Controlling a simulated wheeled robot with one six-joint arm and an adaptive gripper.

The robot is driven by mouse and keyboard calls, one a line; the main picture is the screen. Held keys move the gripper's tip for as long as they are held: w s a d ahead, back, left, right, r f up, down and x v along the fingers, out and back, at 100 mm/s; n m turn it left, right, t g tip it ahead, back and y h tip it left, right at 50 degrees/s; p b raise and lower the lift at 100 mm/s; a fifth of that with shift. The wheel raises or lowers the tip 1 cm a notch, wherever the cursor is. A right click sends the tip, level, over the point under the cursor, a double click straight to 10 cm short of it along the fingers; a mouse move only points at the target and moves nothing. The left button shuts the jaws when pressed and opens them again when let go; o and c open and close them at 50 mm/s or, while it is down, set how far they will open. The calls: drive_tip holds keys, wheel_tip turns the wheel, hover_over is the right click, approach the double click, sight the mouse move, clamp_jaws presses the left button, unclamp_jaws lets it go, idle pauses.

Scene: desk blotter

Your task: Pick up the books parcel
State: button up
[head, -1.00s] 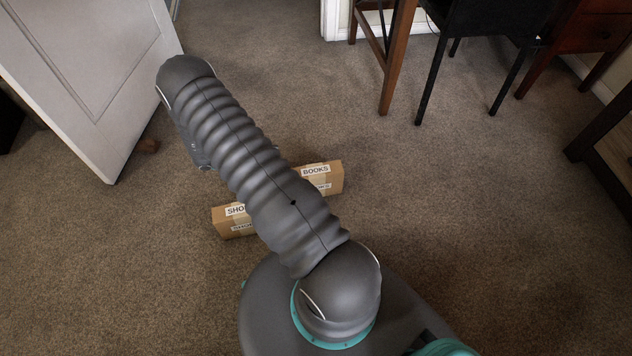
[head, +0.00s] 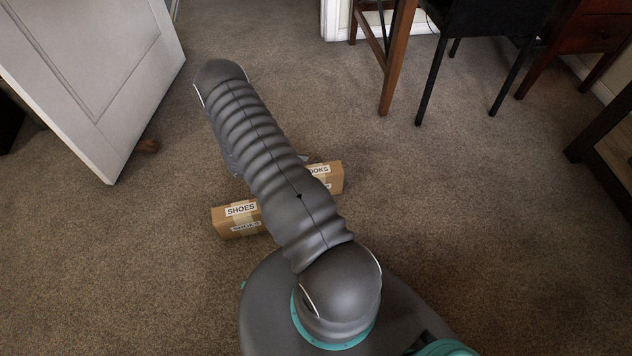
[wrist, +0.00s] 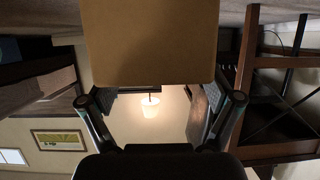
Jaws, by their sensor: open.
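The books parcel (head: 333,178) is a brown cardboard box with a white label on the carpet, right of my arm. My arm covers its left part and the start of its label. The shoes parcel (head: 238,219), a similar box, lies left of my arm. In the head view my gripper is mostly hidden by my arm. In the wrist view my gripper (wrist: 162,103) is open, its fingers spread left and right. A plain brown box face (wrist: 150,42) fills the top middle, close to the camera; no label shows, so I cannot tell which parcel it is.
A white door (head: 95,80) stands at the left. A black chair (head: 485,25) and wooden furniture legs (head: 398,60) stand at the back right. A dark cabinet (head: 605,150) is at the right edge. The carpet (head: 450,220) right of the parcels is clear.

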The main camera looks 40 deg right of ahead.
sight(315, 171)
drive_tip(key=x, duration=0.4)
drive_tip(key=shift+a+f, duration=0.1)
drive_tip(key=shift+f, duration=0.15)
clamp_jaws()
